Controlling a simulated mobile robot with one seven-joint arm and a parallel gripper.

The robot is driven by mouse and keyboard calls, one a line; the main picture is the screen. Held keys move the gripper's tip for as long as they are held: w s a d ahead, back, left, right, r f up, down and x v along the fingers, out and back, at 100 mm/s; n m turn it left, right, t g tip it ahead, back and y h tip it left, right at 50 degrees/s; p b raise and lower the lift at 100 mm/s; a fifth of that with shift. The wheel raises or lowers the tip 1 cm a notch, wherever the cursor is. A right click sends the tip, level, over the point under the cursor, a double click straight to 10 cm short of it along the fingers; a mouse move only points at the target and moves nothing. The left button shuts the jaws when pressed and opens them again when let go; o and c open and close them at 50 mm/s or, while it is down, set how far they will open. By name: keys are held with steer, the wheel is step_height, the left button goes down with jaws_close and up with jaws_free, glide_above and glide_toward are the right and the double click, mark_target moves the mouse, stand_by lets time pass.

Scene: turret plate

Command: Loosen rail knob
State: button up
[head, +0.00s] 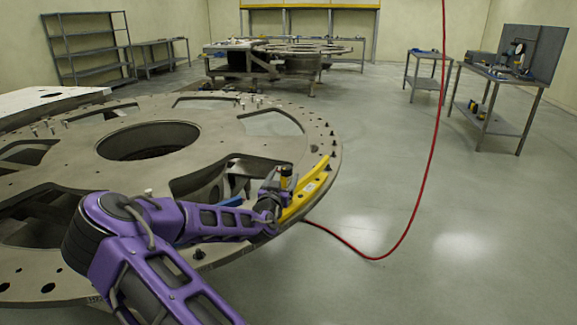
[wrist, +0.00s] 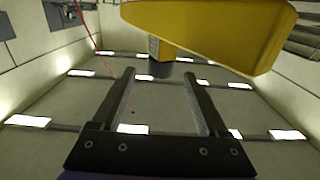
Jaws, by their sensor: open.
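The curved yellow rail (head: 307,196) lies along the right rim of the turret plate (head: 225,125). A small yellow and black upright part, probably the rail knob (head: 286,177), stands by the rail close to my gripper (head: 275,196). In the wrist view, my gripper (wrist: 158,78) is open, with its two dark fingers apart and nothing between them. A yellow piece (wrist: 215,30) fills the upper right there. A dark cylinder (wrist: 160,70) with a yellow part above it shows just past the fingertips, in line with the gap. In the head view the fingers are too small to make out.
The plate has large cut-outs and a round centre hole (head: 148,141), with bolts along its rim. A red hose (head: 425,190) hangs from above and runs along the floor to the plate. Open floor (head: 450,240) lies to the right, with a workbench (head: 492,95) beyond.

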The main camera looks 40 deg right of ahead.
steer(key=x, duration=0.8)
jaws_close()
